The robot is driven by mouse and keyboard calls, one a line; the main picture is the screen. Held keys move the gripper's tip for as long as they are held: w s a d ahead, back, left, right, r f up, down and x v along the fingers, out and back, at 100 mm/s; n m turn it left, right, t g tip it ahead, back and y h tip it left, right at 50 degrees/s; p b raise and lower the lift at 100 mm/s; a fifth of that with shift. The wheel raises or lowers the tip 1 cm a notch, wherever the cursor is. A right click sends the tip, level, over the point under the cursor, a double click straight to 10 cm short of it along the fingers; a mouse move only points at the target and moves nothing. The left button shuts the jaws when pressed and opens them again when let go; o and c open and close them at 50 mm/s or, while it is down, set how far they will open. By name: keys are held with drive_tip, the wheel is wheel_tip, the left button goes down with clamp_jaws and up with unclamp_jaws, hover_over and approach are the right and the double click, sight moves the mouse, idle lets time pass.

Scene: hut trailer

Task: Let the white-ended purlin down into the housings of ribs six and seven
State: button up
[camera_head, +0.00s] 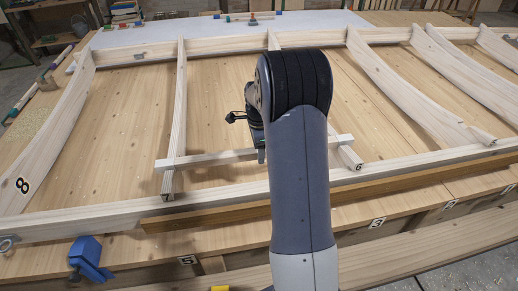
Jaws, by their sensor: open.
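The pale purlin (205,157) lies crosswise near the front of the frame. Its left end crosses the rib (179,120) left of my arm, and its right end shows by the rib marked 6 (348,156). My arm hides its middle. From here I cannot tell whether it is down in the housings or resting above them. My gripper (261,155) is mostly hidden behind my arm. It is open at the purlin's middle; whether its fingers touch the wood is not visible.
A rib marked 8 (40,165) stands at the left, and more curved ribs (400,88) at the right. A long front beam (100,222) and a brown strip (225,215) run below the purlin. A blue clamp (88,257) sits at the front left edge.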

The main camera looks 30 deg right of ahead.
wheel_tip(320, 180, up, 11)
idle(0.6)
drive_tip(key=shift+f, duration=0.2)
wheel_tip(320, 180, down, 11)
drive_tip(key=shift+r, duration=0.45)
idle(0.4)
